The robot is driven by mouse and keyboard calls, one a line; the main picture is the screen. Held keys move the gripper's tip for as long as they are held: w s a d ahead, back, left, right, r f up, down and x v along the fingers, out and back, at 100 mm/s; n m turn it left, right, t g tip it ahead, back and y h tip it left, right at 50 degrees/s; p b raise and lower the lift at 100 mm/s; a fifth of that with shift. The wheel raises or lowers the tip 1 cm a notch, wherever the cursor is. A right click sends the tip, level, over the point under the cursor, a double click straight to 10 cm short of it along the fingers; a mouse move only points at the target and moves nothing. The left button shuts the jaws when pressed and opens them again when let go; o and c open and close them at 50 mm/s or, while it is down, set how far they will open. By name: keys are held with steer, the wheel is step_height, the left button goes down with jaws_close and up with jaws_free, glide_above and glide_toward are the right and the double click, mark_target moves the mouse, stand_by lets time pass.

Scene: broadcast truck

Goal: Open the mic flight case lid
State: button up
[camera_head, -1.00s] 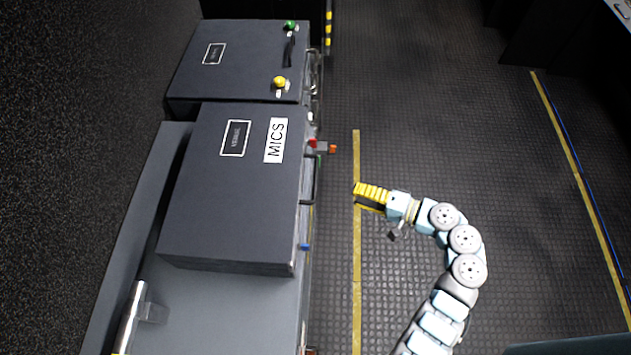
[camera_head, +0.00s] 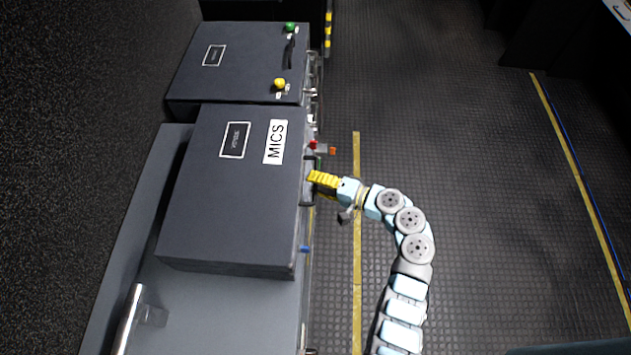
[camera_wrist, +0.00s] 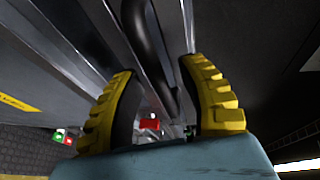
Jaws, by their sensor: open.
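The dark grey mic flight case (camera_head: 215,215) with a white "MICS" label lies with its lid shut on a grey bench in the head view. My gripper (camera_head: 314,178) with yellow ribbed fingers is at the case's right-hand front edge, beside the handle there. In the wrist view my gripper (camera_wrist: 165,95) is open, and a black curved handle (camera_wrist: 148,40) runs between its two fingers. I cannot tell whether a finger touches the handle. The front of the handle is partly hidden by the fingers in the head view.
A second dark case (camera_head: 245,60) with green and yellow knobs stands behind the mic case. Red and orange parts (camera_head: 322,149) stick out near my gripper. The ribbed floor (camera_head: 470,180) on the right is clear.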

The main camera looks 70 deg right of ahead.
jaws_close()
stand_by(0.3)
